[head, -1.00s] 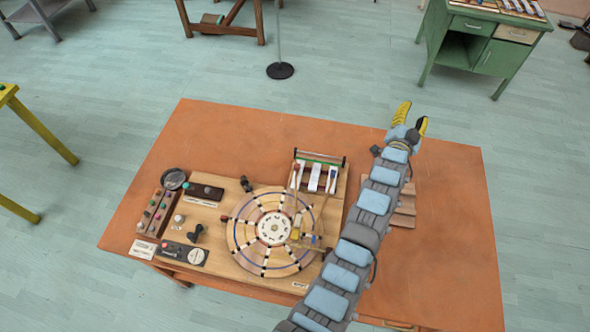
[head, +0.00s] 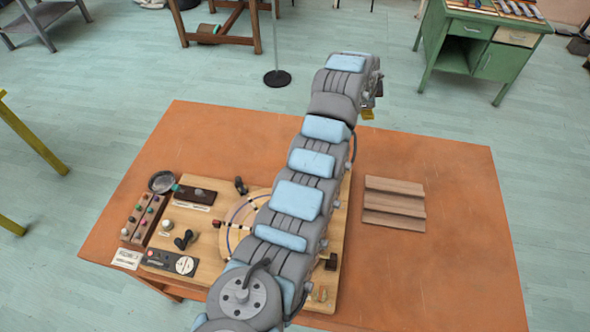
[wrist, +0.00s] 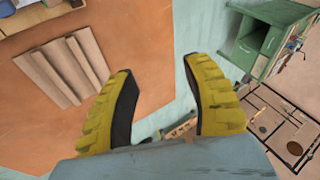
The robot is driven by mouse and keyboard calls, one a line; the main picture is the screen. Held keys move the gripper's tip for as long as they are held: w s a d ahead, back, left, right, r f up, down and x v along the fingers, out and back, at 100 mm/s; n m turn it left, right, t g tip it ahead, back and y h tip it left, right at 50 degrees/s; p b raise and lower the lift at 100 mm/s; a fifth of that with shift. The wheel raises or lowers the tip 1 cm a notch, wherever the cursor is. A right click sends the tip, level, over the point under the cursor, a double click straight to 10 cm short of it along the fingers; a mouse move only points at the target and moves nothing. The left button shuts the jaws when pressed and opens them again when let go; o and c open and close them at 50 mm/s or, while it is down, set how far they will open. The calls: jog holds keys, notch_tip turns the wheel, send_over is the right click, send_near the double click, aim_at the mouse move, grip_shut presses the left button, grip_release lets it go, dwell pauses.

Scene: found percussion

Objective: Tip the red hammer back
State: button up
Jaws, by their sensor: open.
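I cannot make out the red hammer; my arm covers the right part of the wooden instrument board (head: 207,240) in the head view, where the bars stand. A corner of the board shows at the top left of the wrist view (wrist: 40,18), too small to tell a hammer. My gripper (wrist: 160,68) is open and empty, its two yellow fingers spread, over the table edge and floor in the wrist view. In the head view only a bit of yellow finger (head: 368,114) shows, beyond the board near the table's far edge.
The spoked wheel (head: 240,212) is mostly behind my arm. Small knobs and a dark dish (head: 162,182) stand at the board's left. Ridged wooden slats (head: 393,205) lie right of the board; the orange table (head: 450,250) is bare around them. A green cabinet (head: 470,60) stands beyond.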

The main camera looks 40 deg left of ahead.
jog(key=s+a+f+m+g+b, duration=0.1)
jog(key=s+a+g+b, duration=0.3)
jog(key=s, duration=0.6)
jog(key=s+a+g, duration=0.3)
jog(key=s+a, duration=0.3)
jog(key=s, duration=0.4)
jog(key=shift+h, duration=0.3)
notch_tip(320, 180, down, 18)
jog(key=shift+w+a+r, duration=0.15)
jog(key=shift+r, duration=0.1)
grip_shut()
